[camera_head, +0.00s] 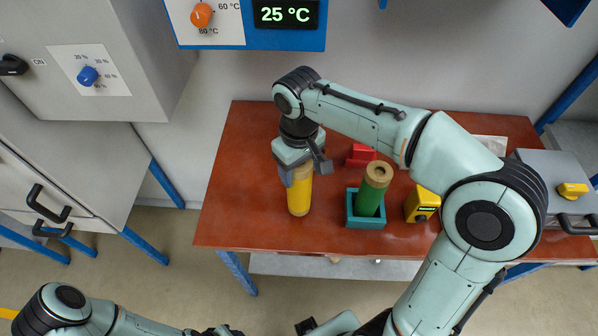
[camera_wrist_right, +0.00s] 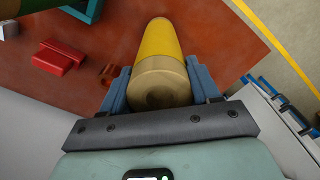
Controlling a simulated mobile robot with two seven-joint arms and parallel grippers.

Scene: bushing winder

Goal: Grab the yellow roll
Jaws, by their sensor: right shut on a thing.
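The yellow roll (camera_head: 299,194) stands upright on the brown-red table (camera_head: 232,200), left of the middle of the table in the head view. My right gripper (camera_head: 296,174) comes down over its top end. In the right wrist view the gripper's blue fingers (camera_wrist_right: 160,88) lie on both sides of the roll, shut on its upper end. The roll's tan end face and yellow side (camera_wrist_right: 162,42) show there. The top of the roll is hidden by the gripper in the head view. My left arm shows at the bottom left of the head view, but its gripper cannot be made out.
A green roll (camera_head: 370,195) stands in a teal holder (camera_head: 365,221) just right of the yellow roll. A red block (camera_head: 361,155) lies behind it, and a yellow box (camera_head: 421,205) is further right. A grey box (camera_head: 556,178) sits at the right edge. The table's left part is clear.

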